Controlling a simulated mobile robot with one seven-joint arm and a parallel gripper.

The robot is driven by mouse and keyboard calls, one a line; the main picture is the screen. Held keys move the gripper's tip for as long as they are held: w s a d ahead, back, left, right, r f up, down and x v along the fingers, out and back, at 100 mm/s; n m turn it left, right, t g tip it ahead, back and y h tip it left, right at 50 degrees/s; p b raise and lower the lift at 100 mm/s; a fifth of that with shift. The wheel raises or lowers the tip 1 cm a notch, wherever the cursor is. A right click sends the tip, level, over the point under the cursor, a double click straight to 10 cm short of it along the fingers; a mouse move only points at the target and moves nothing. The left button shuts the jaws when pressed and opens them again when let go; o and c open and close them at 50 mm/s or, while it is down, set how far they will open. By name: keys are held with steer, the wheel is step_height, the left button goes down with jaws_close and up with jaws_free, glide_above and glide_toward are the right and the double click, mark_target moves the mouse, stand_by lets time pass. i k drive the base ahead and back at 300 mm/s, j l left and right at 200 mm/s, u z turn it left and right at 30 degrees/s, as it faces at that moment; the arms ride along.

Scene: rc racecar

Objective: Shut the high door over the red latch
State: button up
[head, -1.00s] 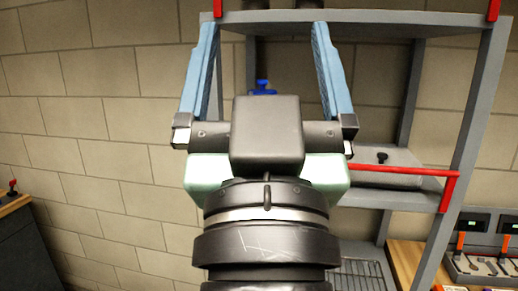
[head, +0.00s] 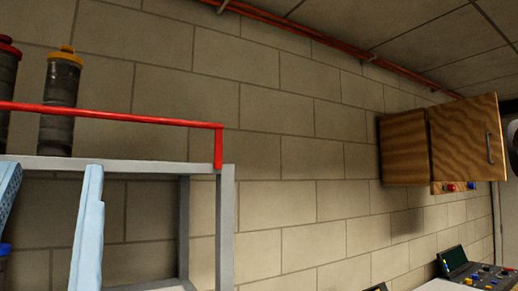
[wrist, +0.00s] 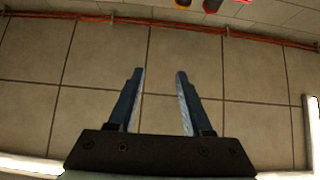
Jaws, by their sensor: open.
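A wooden wall cabinet (head: 403,148) hangs high at the right of the head view. Its door (head: 460,138), with a dark upright handle (head: 489,148), seems to stand out at an angle from the body; how wide is hard to tell. A small red piece (head: 451,187), perhaps the red latch, sits just below the door beside a blue one. My gripper's blue fingers show at the lower left of the head view, far from the cabinet.
A grey metal rack (head: 228,225) with a red rail (head: 115,115) stands at the left, close to my fingers. A yellow-capped bottle (head: 60,103) stands on it. A control panel (head: 478,275) is at the lower right. Open room lies between rack and cabinet.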

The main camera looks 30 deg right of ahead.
mark_target(467, 145)
steer(key=z, duration=1.65)
steer(key=i+z, duration=0.1)
steer(key=z, duration=0.35)
steer(key=i, duration=0.7)
steer(key=i+z, duration=0.15)
steer(key=i, duration=0.55)
steer(key=i+j, duration=0.15)
steer(key=i, duration=0.5)
steer(key=i+j+z, duration=0.1)
steer(key=i, duration=0.6)
